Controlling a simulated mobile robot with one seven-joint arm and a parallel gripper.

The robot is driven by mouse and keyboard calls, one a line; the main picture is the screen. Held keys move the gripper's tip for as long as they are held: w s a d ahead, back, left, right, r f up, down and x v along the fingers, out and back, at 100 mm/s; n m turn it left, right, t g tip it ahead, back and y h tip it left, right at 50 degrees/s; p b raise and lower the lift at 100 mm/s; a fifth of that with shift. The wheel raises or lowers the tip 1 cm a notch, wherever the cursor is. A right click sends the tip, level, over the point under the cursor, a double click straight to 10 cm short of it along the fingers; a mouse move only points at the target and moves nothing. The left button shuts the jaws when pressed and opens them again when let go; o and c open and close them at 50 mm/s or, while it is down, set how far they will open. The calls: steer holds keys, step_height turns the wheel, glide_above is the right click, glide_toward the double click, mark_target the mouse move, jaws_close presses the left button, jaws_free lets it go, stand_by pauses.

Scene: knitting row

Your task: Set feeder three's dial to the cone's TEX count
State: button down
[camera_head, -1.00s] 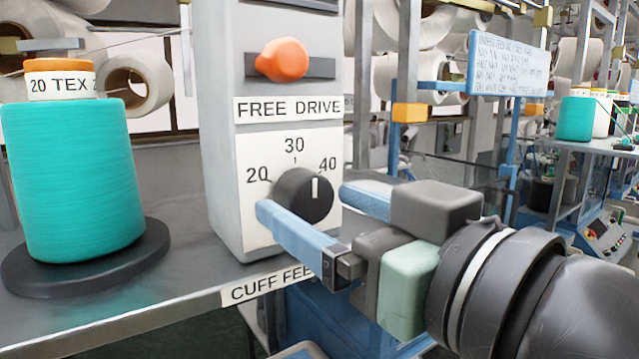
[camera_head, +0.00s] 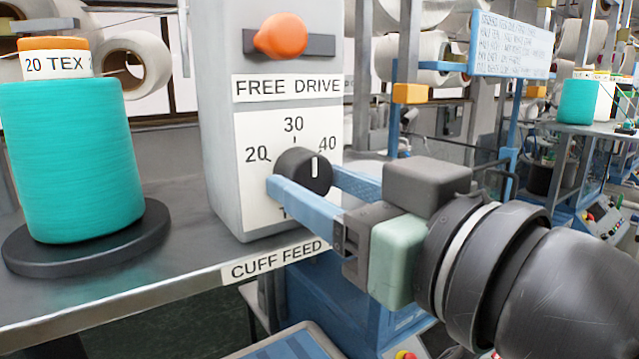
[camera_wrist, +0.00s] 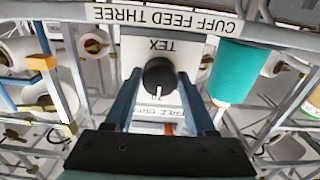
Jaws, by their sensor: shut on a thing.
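The black dial knob (camera_head: 300,172) sits on a white scale plate (camera_head: 262,203) marked 20, 30 and 40. Its white line stands upright, towards the 30. My gripper (camera_head: 308,182) is shut on the knob, one blue finger on each side; the far finger is partly hidden by the knob. The wrist view shows the knob (camera_wrist: 159,75) between my fingers, with a TEX label and, on a rail, CUFF FEED THREE, upside down. The teal cone (camera_head: 75,165) stands on a dark round base at the left; its band reads 20 TEX. It also shows in the wrist view (camera_wrist: 234,68).
An orange lever (camera_head: 281,36) sits in a slot above the FREE DRIVE label (camera_head: 288,87), on the same grey housing. The metal shelf edge (camera_head: 130,310) runs below the cone and housing. A blue-framed sign (camera_head: 511,45) and machine frames stand behind on the right.

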steer(key=shift+b, duration=0.3)
steer(key=n+b, duration=0.3)
steer(key=shift+f, duration=0.15)
steer(key=n+b, duration=0.2)
steer(key=n, duration=0.1)
steer(key=n+b, duration=0.3)
steer(key=shift+n, duration=0.4)
steer(key=shift+d+r+n+b, duration=0.1)
steer(key=shift+r+n+b, duration=0.15)
steer(key=shift+n+b, duration=0.55)
steer(key=shift+n, duration=0.3)
steer(key=shift+c, duration=1.1)
jaws_free()
